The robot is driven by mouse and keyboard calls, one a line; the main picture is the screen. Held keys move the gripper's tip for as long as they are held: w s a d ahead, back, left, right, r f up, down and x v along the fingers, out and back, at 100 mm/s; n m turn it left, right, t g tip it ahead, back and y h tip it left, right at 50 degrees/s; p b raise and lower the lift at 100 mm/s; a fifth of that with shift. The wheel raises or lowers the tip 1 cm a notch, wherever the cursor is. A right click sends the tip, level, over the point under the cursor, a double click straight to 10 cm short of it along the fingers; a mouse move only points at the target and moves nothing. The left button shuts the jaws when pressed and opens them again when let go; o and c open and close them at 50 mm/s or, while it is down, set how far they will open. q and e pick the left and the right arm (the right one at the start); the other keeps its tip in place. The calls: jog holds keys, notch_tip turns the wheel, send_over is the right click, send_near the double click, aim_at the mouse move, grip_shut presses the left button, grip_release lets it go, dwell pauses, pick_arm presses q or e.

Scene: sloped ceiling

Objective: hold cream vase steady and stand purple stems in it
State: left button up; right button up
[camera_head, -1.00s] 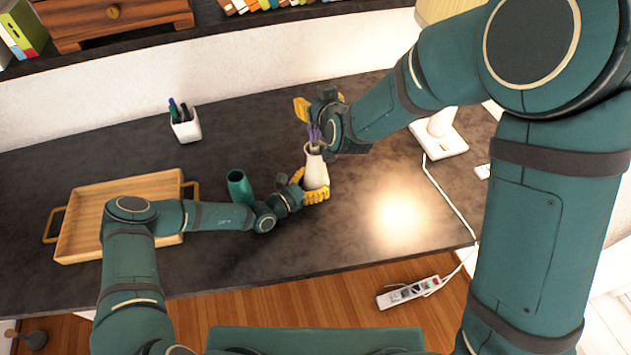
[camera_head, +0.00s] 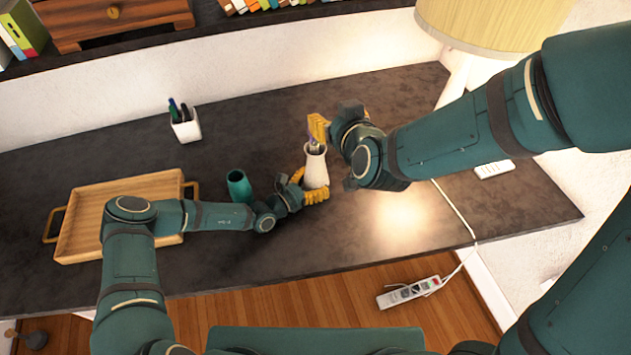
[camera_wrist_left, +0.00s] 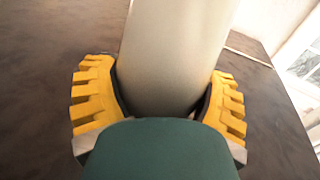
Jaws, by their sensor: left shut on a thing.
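The cream vase (camera_head: 316,170) stands upright on the dark desk. My left gripper (camera_head: 312,192) is shut around its lower body. In the left wrist view, the yellow fingers (camera_wrist_left: 163,95) press on both sides of the vase (camera_wrist_left: 172,50). The purple stems (camera_head: 312,138) show as a small patch at the vase mouth, mostly hidden by a yellow finger of my right gripper (camera_head: 334,122). My right gripper is just above and right of the mouth. Whether it is open or shut on the stems is unclear.
A teal cup (camera_head: 239,186) stands close left of my left gripper. A wooden tray (camera_head: 85,225) lies at the left, and a white pen holder (camera_head: 186,130) stands behind. A lamp (camera_head: 490,22) and its cord are at the right. The front middle desk is clear.

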dwell(0.3)
pick_arm(q)
jog(key=o, duration=1.2)
jog(key=v, duration=1.1)
jog(key=shift+a, duration=0.1)
jog(key=shift+s+a, duration=0.35)
jog(key=shift+s, duration=0.05)
